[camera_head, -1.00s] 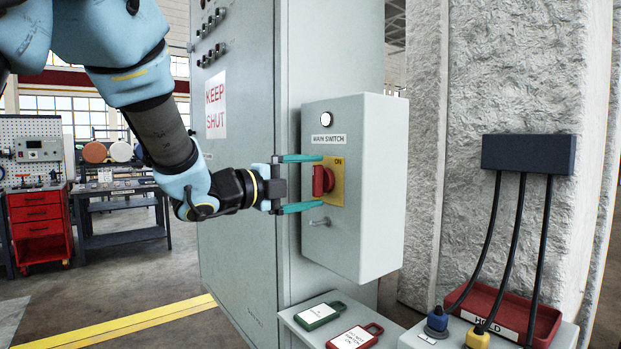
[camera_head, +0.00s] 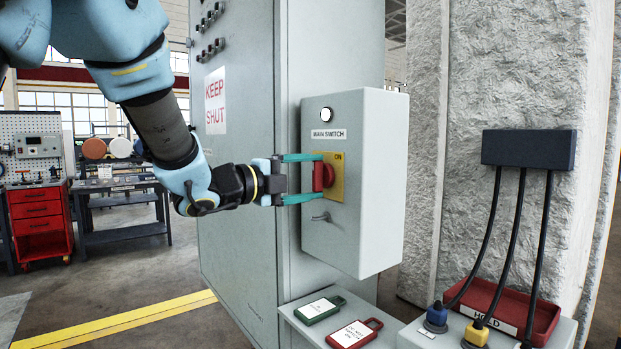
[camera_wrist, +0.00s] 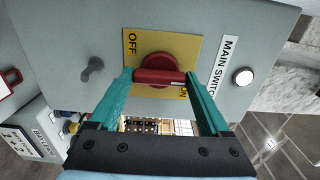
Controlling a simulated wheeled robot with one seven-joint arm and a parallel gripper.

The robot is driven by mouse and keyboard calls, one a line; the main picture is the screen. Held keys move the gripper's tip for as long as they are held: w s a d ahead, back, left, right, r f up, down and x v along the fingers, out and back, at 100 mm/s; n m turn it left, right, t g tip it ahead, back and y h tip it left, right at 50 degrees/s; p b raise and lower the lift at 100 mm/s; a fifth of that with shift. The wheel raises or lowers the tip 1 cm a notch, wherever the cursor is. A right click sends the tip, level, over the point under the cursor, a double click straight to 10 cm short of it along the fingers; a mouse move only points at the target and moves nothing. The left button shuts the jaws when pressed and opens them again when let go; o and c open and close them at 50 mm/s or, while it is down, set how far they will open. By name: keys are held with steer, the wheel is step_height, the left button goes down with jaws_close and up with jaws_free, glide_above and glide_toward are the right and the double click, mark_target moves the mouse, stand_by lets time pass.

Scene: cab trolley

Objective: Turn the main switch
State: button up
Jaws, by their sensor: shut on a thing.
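The main switch is a red rotary knob with a raised bar (camera_head: 323,176) on a yellow plate (camera_head: 338,190), on the front of a grey box (camera_head: 365,240) labelled MAIN SWITCH. ON is printed at the plate's top. In the wrist view the red knob (camera_wrist: 158,62) lies between the teal fingers, its bar spanning from one to the other; OFF shows at upper left and ON, partly hidden, at lower right. A pale mark on the bar sits towards the right finger. My gripper (camera_head: 316,177) is shut on the knob, one finger above and one below in the head view.
A small metal lever (camera_head: 321,218) sticks out just below the knob. A round white lamp (camera_head: 326,114) is above the label. A shelf below holds a green tag (camera_head: 320,310) and a red tag (camera_head: 355,334). A red tray (camera_head: 495,305) and plugged cables stand at right.

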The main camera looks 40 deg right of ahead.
steer(key=shift+n, duration=0.3)
steer(key=n+b, duration=0.1)
steer(key=n, duration=0.2)
steer(key=shift+n, duration=0.3)
steer(key=n, duration=0.4)
steer(key=shift+n, duration=0.3)
steer(key=n+p, duration=0.2)
steer(key=n, duration=0.2)
steer(key=shift+r+n, duration=0.1)
steer(key=shift+n, duration=0.2)
steer(key=shift+n+p, duration=1.25)
steer(key=shift+n, duration=0.95)
steer(key=o, duration=1.2)
